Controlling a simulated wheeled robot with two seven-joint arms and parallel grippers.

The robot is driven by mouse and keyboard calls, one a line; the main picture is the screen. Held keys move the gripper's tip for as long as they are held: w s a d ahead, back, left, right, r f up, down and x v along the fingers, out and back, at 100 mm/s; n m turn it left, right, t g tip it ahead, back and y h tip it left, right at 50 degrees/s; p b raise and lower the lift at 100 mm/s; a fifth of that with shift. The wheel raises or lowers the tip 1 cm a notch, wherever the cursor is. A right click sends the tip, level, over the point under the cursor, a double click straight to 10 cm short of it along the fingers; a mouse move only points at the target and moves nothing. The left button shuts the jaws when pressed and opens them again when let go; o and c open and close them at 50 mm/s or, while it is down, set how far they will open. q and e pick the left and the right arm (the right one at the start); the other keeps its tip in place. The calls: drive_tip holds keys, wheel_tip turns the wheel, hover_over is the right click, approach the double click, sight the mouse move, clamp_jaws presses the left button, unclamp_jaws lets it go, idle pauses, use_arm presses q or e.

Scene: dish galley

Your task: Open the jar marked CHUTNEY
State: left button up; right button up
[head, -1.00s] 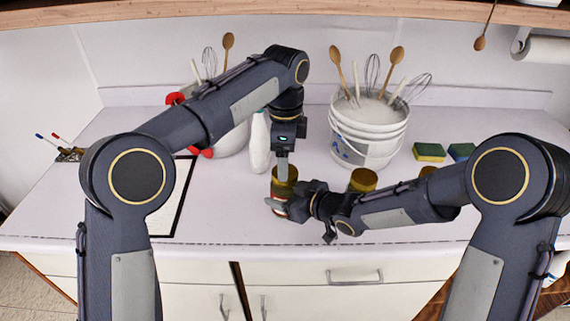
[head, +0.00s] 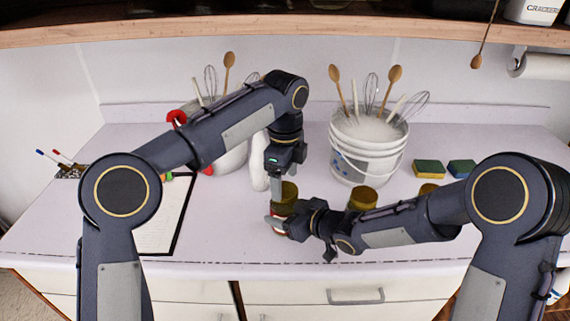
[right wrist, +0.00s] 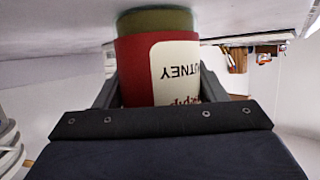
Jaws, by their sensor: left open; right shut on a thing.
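The jar marked CHUTNEY (head: 288,190) stands near the middle of the counter. Its gold-brown top shows in the head view. The right wrist view shows its red body and pale label (right wrist: 176,73) with "UTNEY" upside down. My right gripper (head: 279,224) is shut on the jar's body from the right. My left gripper (head: 276,188) points down at the jar's top from above and slightly left. It is open, and one finger hides part of the top. I cannot tell if it touches the jar.
Another gold-topped jar (head: 362,198) stands to the right, with one more partly behind my right arm (head: 428,189). A white bucket of utensils (head: 367,160) stands behind. Sponges (head: 430,168) lie right of it. A white bottle (head: 259,165) and a clipboard (head: 160,228) are left.

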use_arm(q)
drive_tip(key=shift+f, duration=1.15)
drive_tip(key=c, duration=1)
drive_tip(key=n, duration=0.3)
drive_tip(key=shift+n, duration=0.3)
drive_tip(key=o, duration=1.1)
